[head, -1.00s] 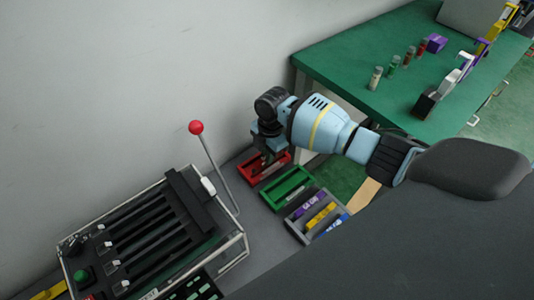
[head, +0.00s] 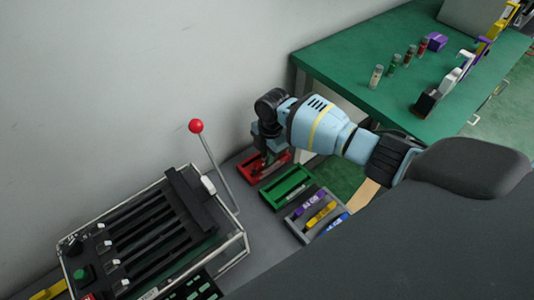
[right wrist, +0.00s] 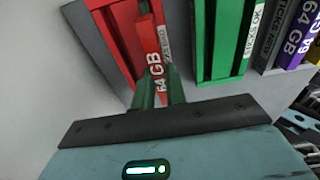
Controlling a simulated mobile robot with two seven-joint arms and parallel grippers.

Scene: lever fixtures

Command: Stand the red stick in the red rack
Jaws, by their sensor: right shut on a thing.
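The red rack (head: 279,161) stands on the grey surface by the wall, below my right gripper (head: 268,146) in the head view. The stick overlaps the red rack (right wrist: 104,40) in that view. I cannot tell whether it rests in a slot or is held just above. The gripper hides the stick in the head view. My left gripper is not in view.
A green rack (head: 286,188) stands beside the red one. A grey rack (head: 296,229) with purple, yellow and blue sticks follows. A red-knobbed lever (head: 196,126) on a slotted fixture is at left. A green table (head: 350,52) with small vials is behind.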

